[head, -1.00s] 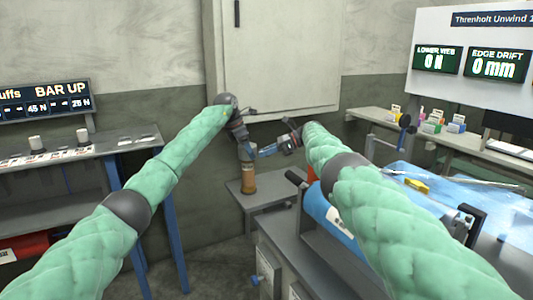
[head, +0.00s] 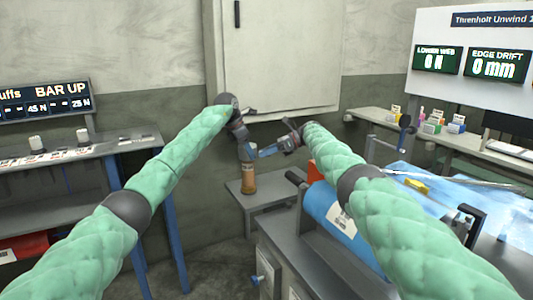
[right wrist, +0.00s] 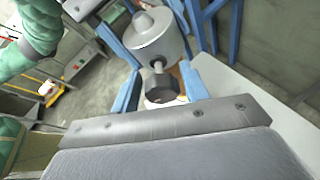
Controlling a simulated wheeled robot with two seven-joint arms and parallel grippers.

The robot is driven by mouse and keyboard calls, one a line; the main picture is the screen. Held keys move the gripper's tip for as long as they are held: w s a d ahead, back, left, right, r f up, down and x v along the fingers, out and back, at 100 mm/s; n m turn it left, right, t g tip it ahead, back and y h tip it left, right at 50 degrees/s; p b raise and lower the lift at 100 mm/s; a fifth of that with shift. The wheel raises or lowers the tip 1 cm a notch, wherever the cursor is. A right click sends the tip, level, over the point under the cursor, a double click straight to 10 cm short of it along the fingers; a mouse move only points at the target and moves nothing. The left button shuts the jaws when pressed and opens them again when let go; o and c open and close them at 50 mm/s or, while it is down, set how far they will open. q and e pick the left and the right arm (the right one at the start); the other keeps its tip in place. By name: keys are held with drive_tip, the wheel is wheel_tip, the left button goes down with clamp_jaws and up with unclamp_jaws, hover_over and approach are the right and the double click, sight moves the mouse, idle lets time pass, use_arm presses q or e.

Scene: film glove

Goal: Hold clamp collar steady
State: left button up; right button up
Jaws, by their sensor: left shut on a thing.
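The clamp collar (right wrist: 153,38) is a grey metal cylinder with a dark knob (right wrist: 165,88) on a short screw. In the head view the collar is small and sits above an orange-brown post (head: 248,180) on a low grey table. My left gripper (head: 246,152) comes down from above and is shut on the collar; blue fingers show beside it in the right wrist view. My right gripper (head: 265,151) is open, its blue fingers on either side of the knob (right wrist: 160,90). Whether either finger touches the knob I cannot tell.
A blue roll (head: 342,220) lies on the grey machine at right, under my right arm. A workbench (head: 75,160) stands at left and a shelf with small coloured boxes (head: 432,127) at right. A wall cabinet (head: 280,55) is behind the grippers.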

drive_tip(key=shift+o, duration=0.6)
wheel_tip(320, 180, up, 10)
drive_tip(key=shift+f, duration=0.1)
idle(0.3)
